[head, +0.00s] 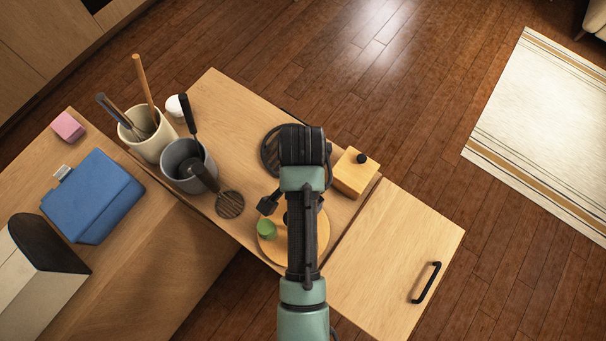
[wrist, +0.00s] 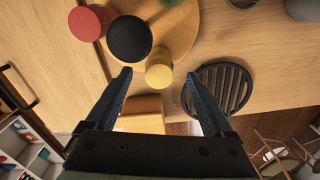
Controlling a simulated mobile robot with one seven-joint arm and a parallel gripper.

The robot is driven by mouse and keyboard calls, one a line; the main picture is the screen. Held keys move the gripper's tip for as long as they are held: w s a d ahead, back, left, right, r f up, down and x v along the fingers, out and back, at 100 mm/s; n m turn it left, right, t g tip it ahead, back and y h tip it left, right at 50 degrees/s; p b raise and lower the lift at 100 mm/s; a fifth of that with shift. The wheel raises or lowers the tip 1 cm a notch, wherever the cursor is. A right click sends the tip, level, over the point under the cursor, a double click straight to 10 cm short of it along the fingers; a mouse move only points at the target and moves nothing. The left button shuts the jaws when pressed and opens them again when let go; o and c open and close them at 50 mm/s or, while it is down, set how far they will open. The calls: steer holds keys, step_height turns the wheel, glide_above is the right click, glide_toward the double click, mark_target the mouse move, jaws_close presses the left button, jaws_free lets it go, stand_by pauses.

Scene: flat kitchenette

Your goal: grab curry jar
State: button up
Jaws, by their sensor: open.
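A small yellow jar (wrist: 159,72), which I take for the curry jar though no label is readable, stands on a round wooden board (wrist: 167,38) near its edge. A black-topped jar (wrist: 130,38) stands close beside it, with a red jar (wrist: 86,22) farther left and a green jar (wrist: 177,10) at the top. My gripper (wrist: 158,78) is open, its fingertips to either side of the yellow jar in the picture; contact cannot be told. In the head view the board (head: 268,257) and green jar (head: 267,229) show, but my arm hides the yellow jar.
A dark slatted trivet (wrist: 222,88) lies right of the gripper. A wooden box with a black knob (head: 353,174) stands near the counter edge. Two utensil pots, cream (head: 146,144) and grey (head: 182,182), stand left. A handled cabinet door (head: 400,260) is at lower right.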

steer(key=shift+s+a+f+p, duration=0.1)
steer(key=shift+f+p, duration=0.3)
steer(key=shift+f, duration=1.05)
steer(key=shift+s+f+p, duration=0.1)
steer(key=shift+f+p, duration=0.3)
steer(key=shift+f, duration=1.05)
steer(key=shift+c, duration=0.4)
jaws_close()
